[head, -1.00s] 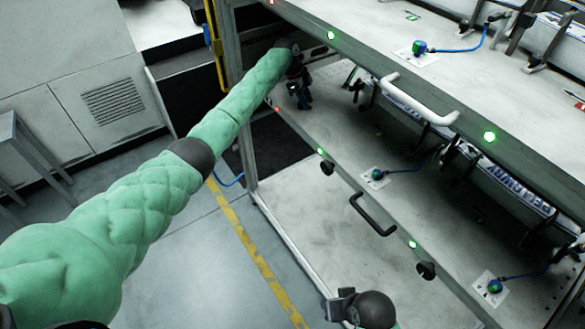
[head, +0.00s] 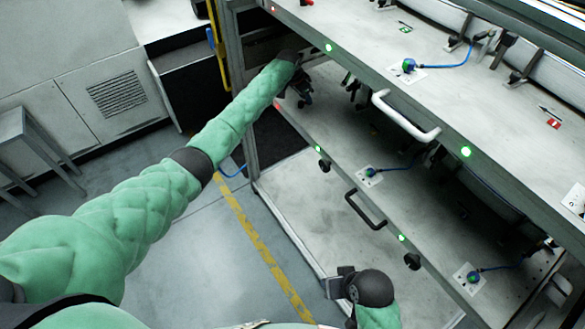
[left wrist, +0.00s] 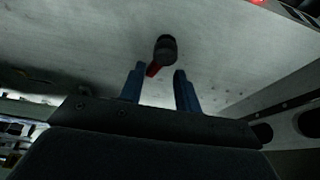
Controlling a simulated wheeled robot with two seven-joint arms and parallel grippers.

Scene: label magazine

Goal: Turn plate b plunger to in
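In the head view my left gripper (head: 299,97) reaches under the upper shelf's left end, partly in shadow, and the knob there is not clear. My right gripper (head: 339,284) is low at the bottom centre; its fingers cannot be made out.
The upper shelf (head: 345,28) overhangs the middle shelf (head: 335,135). A white handle (head: 405,117) and a black handle (head: 364,209) stick out from their edges. Black knobs (head: 323,165) and blue-cabled connectors (head: 370,173) show on the rack. Open floor (head: 190,250) lies at left.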

